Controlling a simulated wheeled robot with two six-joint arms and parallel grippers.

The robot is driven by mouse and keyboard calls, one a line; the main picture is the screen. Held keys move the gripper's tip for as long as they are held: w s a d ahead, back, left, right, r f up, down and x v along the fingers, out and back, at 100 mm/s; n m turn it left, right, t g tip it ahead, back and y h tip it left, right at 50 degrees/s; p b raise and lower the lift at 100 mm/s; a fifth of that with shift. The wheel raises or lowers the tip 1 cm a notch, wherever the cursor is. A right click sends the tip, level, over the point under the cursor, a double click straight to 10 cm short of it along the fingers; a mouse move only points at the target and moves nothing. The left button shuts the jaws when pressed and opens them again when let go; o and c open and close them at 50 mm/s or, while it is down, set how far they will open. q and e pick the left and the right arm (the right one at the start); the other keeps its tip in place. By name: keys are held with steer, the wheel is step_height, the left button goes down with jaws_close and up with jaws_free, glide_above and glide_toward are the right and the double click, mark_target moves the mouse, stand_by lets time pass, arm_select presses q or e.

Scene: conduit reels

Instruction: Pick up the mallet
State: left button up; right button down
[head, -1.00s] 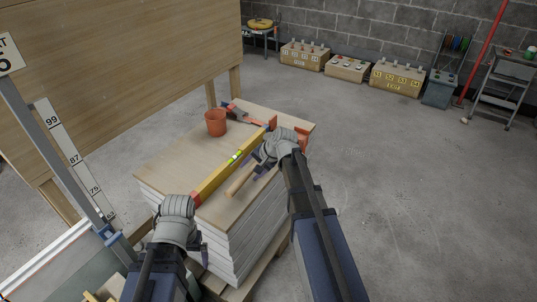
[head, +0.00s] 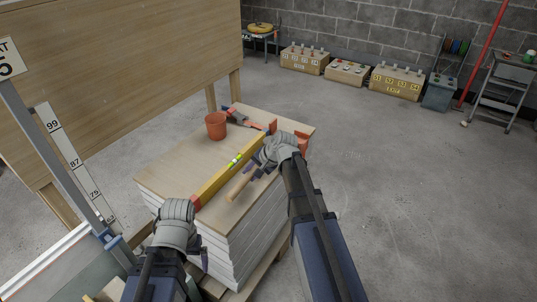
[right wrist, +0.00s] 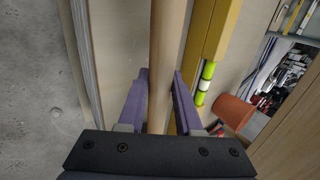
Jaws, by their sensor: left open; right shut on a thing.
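The mallet's round wooden handle (head: 238,187) lies over the near right side of the board stack, beside the yellow level. My right gripper (head: 262,170) is shut on the handle. In the right wrist view the handle (right wrist: 172,28) runs between its purple fingers (right wrist: 160,75). An orange-red piece (head: 303,137) beyond my wrist lines up with the handle and may be the mallet's head; my wrist hides the join. I cannot tell whether the mallet touches the boards. My left gripper (head: 201,252) is open at the near left of the stack, its fingers mostly hidden.
The yellow level (head: 222,174) lies across the board stack (head: 165,172). An orange cup (head: 216,127) and an orange-handled tool (head: 243,118) are at its back. A wooden panel (head: 130,60) stands behind left. Open concrete floor is to the right.

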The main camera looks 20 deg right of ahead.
mark_target(251, 170)
steer(key=shift+r, duration=0.1)
stand_by(0.3)
step_height(251, 170, up, 10)
steer(key=p, duration=1)
